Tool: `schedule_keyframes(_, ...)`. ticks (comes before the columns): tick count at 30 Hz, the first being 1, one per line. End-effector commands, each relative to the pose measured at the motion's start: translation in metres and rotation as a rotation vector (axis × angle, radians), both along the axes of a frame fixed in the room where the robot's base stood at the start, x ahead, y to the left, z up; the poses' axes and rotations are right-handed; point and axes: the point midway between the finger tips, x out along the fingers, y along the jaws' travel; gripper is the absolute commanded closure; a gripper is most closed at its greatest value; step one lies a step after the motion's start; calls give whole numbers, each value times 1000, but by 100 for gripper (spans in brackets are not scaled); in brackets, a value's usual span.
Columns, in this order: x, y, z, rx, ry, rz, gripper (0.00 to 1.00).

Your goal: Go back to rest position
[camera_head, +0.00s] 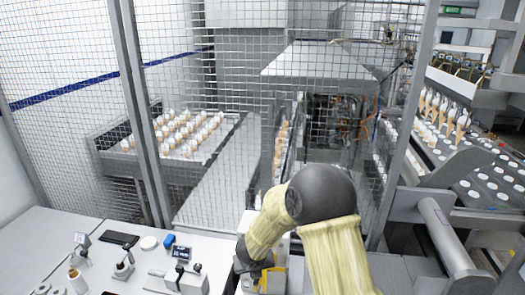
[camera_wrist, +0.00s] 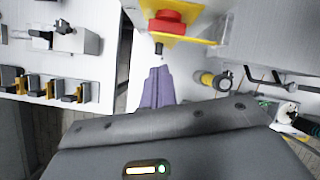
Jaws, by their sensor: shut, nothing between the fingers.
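My gripper (camera_wrist: 157,72) shows in the wrist view as two purple-grey fingers lying together, with nothing between them. Its dark grey body fills the lower part of that view. The fingertips point toward a yellow holder (camera_wrist: 180,38) with a red block or button (camera_wrist: 167,22) on it. I cannot tell the exact gap between them. In the head view my arm, in a pale yellow sleeve with a black joint, is bent over the front of the table. The fingers are hidden or too small to make out there.
A white worktable (camera_head: 140,262) with small instruments and a black pad (camera_head: 119,239) lies at left. A wire mesh fence stands behind it. Beyond are a tray of white-topped cones (camera_head: 180,133) and a conveyor (camera_head: 490,180) at right.

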Motion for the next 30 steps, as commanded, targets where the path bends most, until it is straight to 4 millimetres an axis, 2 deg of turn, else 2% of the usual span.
schedule_keyframes(5, -5, -24, 29, -180, -77, 485, 100)
schedule_keyframes(11, -32, -52, 52, -420, -119, 1032, 100)
schedule_keyframes(17, -77, -85, 62, -659, -111, 1574, 100)
schedule_keyframes(21, -117, -112, 64, -810, -77, 1952, 100)
schedule_keyframes(27, -179, -155, 61, -963, 10, 2478, 100)
schedule_keyframes(30, -201, -171, 60, -994, 48, 2663, 100)
